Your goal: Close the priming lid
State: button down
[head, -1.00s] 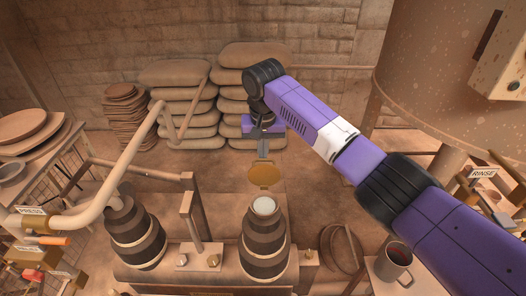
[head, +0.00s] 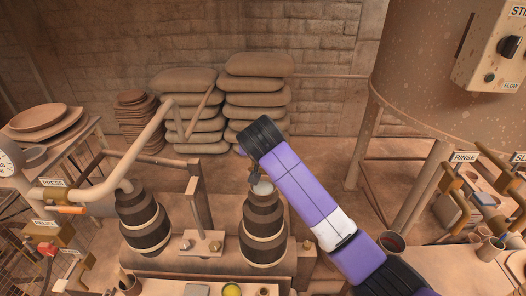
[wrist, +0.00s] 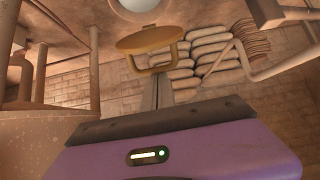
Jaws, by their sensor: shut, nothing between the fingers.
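The priming lid (wrist: 150,40) is a brass-coloured disc with a loop-shaped bracket under it in the wrist view. It stands open beside the pale round opening (wrist: 138,6), which also shows on top of the right dark banded cylinder (head: 263,222) in the head view. My gripper (wrist: 157,82) is shut and empty, with its fingertips just below the lid's bracket in the wrist view. I cannot tell whether they touch it. In the head view my arm hides most of the lid.
A second banded cylinder (head: 145,222) with a thick pipe (head: 100,190) stands to the left. An upright post (head: 198,205) rises between the cylinders. Stacked sacks (head: 255,90) lie behind. A large tank (head: 430,80) and a mug (head: 390,245) are to the right.

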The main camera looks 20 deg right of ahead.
jog(key=s+f+t+b, duration=0.1)
jog(key=b, duration=0.1)
jog(key=s+a+f+t+b, duration=0.1)
jog(key=shift+s+h+b, duration=0.25)
jog(key=shift+h+b, duration=0.15)
jog(key=s+f+t+b, duration=0.1)
jog(key=t+b, duration=0.1)
jog(key=b, duration=0.2)
jog(key=s+f+t+h+b, duration=0.1)
jog(key=b, duration=0.4)
jog(key=s+a+f+t+b, duration=0.1)
jog(key=s+t+b, duration=0.1)
jog(key=b, duration=0.3)
jog(key=shift+t+h, duration=0.3)
jog(key=b, duration=0.2)
jog(key=t+b, duration=0.1)
jog(key=b, duration=0.2)
jog(key=shift+s+a+f+t+h+b, duration=0.2)
jog(key=shift+s+f+t+h+b, duration=0.1)
jog(key=shift+s+f+h, duration=0.1)
jog(key=shift+s+r+b, duration=0.1)
jog(key=shift+b, duration=0.4)
jog(key=shift+r, duration=0.15)
notch_tip(320, 180, up, 5)
jog(key=p, duration=0.4)
jog(key=f+b+v, duration=0.1)
jog(key=v, duration=0.8)
jog(key=shift+f+t, duration=0.25)
jog(key=shift+t, duration=0.05)
